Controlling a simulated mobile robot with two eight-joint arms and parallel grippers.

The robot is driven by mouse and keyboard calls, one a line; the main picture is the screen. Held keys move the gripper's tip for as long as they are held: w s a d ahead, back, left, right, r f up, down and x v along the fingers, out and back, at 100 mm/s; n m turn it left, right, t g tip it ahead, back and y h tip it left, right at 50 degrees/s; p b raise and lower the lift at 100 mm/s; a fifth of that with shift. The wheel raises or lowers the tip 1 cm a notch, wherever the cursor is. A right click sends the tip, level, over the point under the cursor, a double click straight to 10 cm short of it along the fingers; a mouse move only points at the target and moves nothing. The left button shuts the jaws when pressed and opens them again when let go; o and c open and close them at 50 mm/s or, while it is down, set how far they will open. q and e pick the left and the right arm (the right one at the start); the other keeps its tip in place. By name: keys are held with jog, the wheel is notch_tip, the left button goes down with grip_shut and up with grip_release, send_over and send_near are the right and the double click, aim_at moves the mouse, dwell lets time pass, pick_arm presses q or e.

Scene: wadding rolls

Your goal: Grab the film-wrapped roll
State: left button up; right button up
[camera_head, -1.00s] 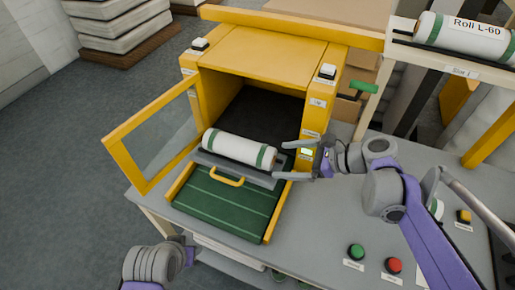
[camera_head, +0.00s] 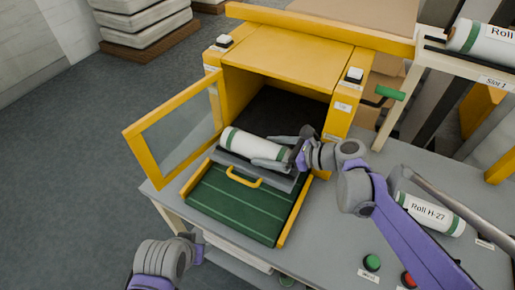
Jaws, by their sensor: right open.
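A white roll with green end bands (camera_head: 252,145) lies on a grey tray (camera_head: 228,160) at the mouth of the yellow machine. My right gripper (camera_head: 283,148) is open at the roll's right end, with one finger on the near side and one on the far side. I cannot tell whether the fingers touch it. Whether this roll is film-wrapped is too small to tell. My left arm shows at the bottom left, but its gripper jaws cannot be made out.
The yellow machine (camera_head: 290,48) has its glazed door (camera_head: 180,125) swung open to the left. A green conveyor bed (camera_head: 235,205) lies in front of the tray. A roll marked H-27 (camera_head: 430,214) lies on the table at right; another roll (camera_head: 485,42) rests on the upper rack.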

jog(key=shift+w+a+f, duration=0.15)
jog(key=shift+a, duration=0.1)
jog(key=c, duration=1.3)
